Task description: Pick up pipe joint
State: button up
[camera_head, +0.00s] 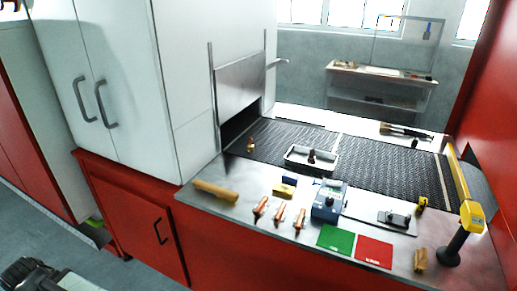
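Several small copper-coloured pieces lie in a row on the steel ledge: a left one (260,207), a middle one (280,213) and a right one (300,218). A small brown and yellow piece (250,145) stands on the dark mesh belt (285,137) near the hood opening. A dark reddish piece (311,156) stands in a shallow metal tray on the belt. I cannot tell which of these is the pipe joint. A dark mechanical part at the lower left looks like my gripper (22,272). It is far from the ledge, and its fingers cannot be made out.
On the ledge are a wooden block (216,192), a blue device (328,202), a green mat (336,240), a red mat (374,252) and a yellow-headed post (470,218). White cabinets (110,70) rise at left. Grey floor (105,265) is open in front.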

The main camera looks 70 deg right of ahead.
aim_at(250, 148)
jog(key=k, duration=1.25)
jog(key=z, duration=0.35)
jog(key=i, duration=0.95)
jog(key=u, duration=0.05)
